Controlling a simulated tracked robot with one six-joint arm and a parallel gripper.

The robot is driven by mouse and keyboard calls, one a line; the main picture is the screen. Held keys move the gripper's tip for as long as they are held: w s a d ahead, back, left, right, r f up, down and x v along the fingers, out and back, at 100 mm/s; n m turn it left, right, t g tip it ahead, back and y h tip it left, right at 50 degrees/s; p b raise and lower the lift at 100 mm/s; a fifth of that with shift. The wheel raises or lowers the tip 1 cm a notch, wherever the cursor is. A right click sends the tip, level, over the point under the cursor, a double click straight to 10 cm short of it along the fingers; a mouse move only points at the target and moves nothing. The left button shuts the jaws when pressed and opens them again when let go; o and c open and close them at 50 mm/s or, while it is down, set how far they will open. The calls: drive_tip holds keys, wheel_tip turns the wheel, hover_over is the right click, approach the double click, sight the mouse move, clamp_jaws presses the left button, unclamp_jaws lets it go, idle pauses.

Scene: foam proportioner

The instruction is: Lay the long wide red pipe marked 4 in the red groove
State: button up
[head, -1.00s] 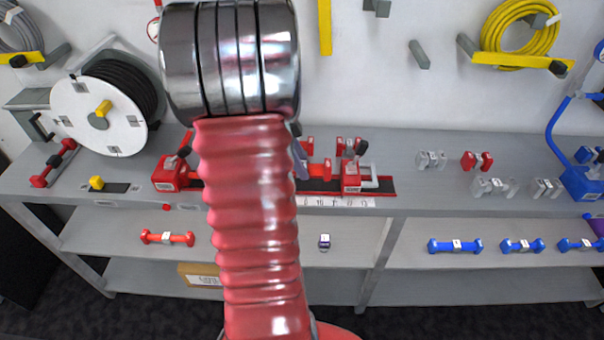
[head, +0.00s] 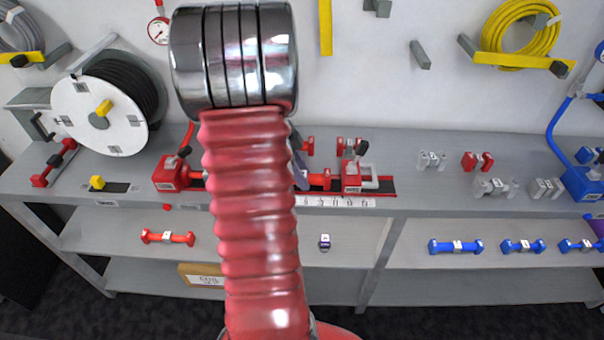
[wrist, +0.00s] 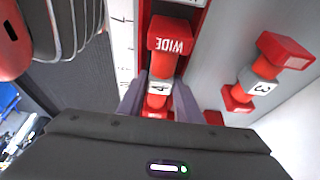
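The red pipe marked 4 (wrist: 158,87) shows in the wrist view, with a red end block lettered WIDE (wrist: 172,36). My gripper (wrist: 160,95) has its two purple-grey fingers against both sides of the pipe at the label and looks shut on it. In the head view my arm hides most of the pipe; a red end (head: 319,180) shows right of the arm. The pipe lies along the red-edged groove (head: 388,187), between the left red block (head: 169,174) and the right red block (head: 351,178). I cannot tell whether it rests on the groove floor.
A red pipe marked 3 (wrist: 262,86) lies on the bench behind the groove. A numbered strip (head: 335,202) runs along the front edge. Grey connectors (head: 431,161) and a red one (head: 477,161) stand to the right. A hose reel (head: 100,115) stands left.

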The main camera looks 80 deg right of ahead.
drive_tip(key=o, duration=0.3)
drive_tip(key=v, duration=1.2)
drive_tip(key=shift+r, duration=0.1)
idle(0.5)
